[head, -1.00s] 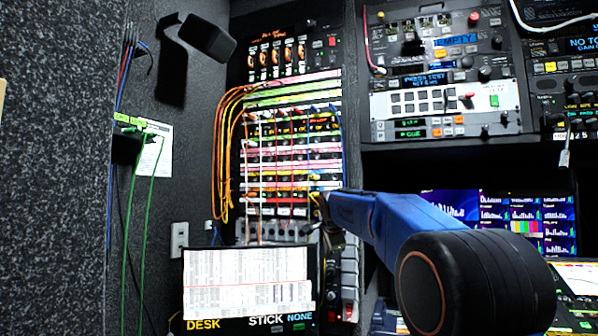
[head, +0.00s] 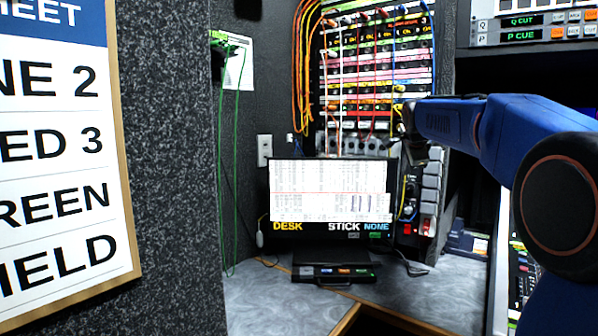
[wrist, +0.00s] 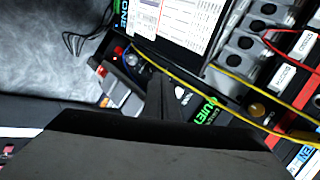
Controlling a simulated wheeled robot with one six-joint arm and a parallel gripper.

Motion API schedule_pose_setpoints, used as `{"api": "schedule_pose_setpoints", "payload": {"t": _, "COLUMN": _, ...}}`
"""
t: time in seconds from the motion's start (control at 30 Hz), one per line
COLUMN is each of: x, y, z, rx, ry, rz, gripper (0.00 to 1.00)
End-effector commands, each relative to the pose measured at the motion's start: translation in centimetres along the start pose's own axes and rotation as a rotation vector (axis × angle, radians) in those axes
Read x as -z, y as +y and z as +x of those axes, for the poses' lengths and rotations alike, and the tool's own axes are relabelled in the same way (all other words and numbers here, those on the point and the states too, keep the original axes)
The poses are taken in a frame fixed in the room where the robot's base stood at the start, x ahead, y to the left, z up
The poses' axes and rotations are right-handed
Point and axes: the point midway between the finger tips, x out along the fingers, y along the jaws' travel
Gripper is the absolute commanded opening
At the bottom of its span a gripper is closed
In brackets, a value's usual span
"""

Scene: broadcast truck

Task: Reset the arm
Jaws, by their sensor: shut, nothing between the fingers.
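My blue arm (head: 455,122) reaches in from the right in the head view. My gripper (head: 408,120) is at its far end, in front of the lower right part of the patch panel (head: 375,70), and is small and dark there. In the wrist view my gripper (wrist: 165,97) shows as dark fingers together, with nothing between them. Behind them are a yellow cable (wrist: 190,85) and a green-lettered label (wrist: 205,110). I cannot tell whether the fingers touch the cable.
Orange cables (head: 303,70) hang at the panel's left. A framed sheet (head: 60,150) is close on the left wall.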

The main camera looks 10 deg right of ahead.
Motion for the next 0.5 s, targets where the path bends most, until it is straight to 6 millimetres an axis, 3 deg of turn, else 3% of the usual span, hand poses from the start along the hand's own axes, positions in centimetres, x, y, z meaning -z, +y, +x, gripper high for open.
{"api": "schedule_pose_setpoints", "payload": {"t": 0.17, "x": -1.3, "y": 2.6, "z": -1.9, "rx": -0.021, "ry": -0.020, "rz": -0.091, "gripper": 0.00}}
{"api": "schedule_pose_setpoints", "payload": {"t": 0.5, "x": -5.5, "y": 13.5, "z": -7.6, "rx": -0.088, "ry": -0.110, "rz": -0.458, "gripper": 0.00}}
